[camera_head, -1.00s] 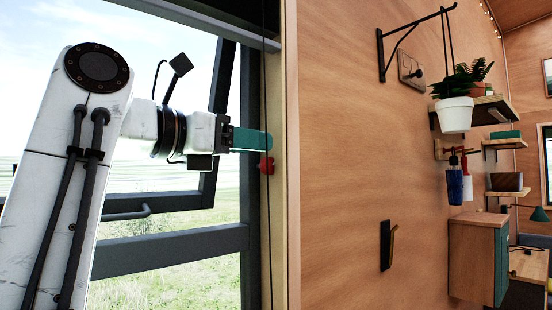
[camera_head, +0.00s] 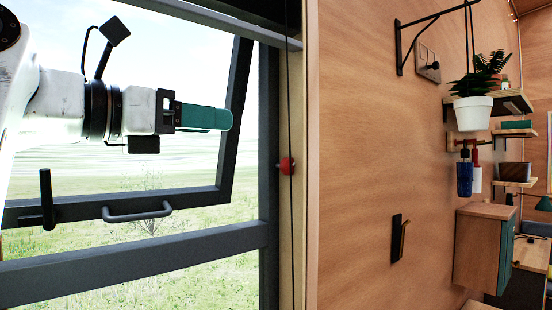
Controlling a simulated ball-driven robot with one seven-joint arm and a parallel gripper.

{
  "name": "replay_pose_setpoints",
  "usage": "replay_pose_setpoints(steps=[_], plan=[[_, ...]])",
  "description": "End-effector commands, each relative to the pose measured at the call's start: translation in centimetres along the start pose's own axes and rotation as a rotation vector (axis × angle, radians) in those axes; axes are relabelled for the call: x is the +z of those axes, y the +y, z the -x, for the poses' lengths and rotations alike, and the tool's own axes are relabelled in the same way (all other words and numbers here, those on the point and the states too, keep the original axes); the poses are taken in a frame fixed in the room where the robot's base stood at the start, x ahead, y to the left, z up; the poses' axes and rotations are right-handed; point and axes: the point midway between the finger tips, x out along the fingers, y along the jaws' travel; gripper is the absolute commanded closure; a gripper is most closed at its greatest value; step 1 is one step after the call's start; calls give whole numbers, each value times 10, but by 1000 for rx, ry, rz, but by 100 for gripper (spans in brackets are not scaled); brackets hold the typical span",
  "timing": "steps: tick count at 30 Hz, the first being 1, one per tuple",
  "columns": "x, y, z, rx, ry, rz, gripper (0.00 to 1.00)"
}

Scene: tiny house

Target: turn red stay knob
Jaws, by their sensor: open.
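The red stay knob (camera_head: 287,165) sits on the right side of the dark window frame, beside the wooden wall edge. A thin dark cord or rod runs vertically past it. My gripper (camera_head: 228,119), with teal fingers, points right in front of the window. It is up and to the left of the knob in the picture, apart from it, with nothing seen in it. The fingers overlap in this side view, so the gap between them is hidden.
The tilted-open window sash (camera_head: 225,150) hangs behind my gripper, with a grey handle (camera_head: 137,212) on its lower bar. A dark hook (camera_head: 398,238) is on the wooden wall. A potted plant (camera_head: 472,112) hangs farther right.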

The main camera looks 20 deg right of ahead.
Motion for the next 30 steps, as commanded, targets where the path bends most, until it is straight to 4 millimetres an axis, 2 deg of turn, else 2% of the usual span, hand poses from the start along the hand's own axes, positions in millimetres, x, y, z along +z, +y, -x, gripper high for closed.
replay_pose_setpoints(steps=[20,25,30], plan=[[2,0,5,2,-1,0,55],[4,1,23,5,-2,1,55],[5,1,56,7,-2,3,55]])
